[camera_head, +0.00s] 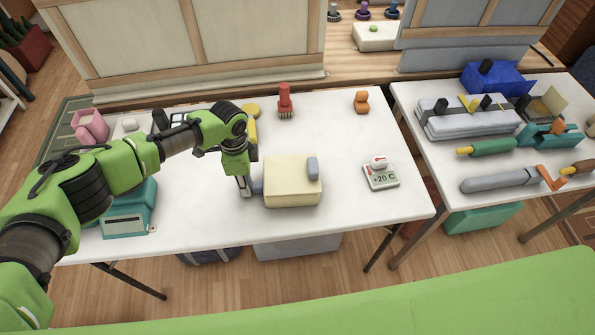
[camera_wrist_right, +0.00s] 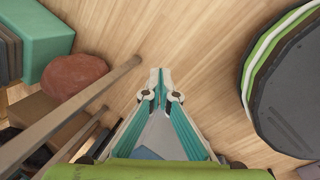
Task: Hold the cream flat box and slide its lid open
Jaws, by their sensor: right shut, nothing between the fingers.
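The cream flat box (camera_head: 291,190) sits on the white table in the head view, with a grey handle (camera_head: 312,168) upright near its right end. A small grey-blue part shows at its left side. My left gripper (camera_head: 244,187) points down at this left side, close against that part. Whether its fingers grip it is too small to tell. The seam between lid and box is not clear. My right gripper (camera_wrist_right: 160,78) shows only in the right wrist view, shut and empty, above the wooden floor, away from the box.
A label block reading +20 C (camera_head: 381,174) lies to the right of the box. A red brush (camera_head: 285,101) and an orange object (camera_head: 361,101) stand behind it. A teal device (camera_head: 129,211) is at left. A second table (camera_head: 437,170) holds tools. Table space around the box's right side is free.

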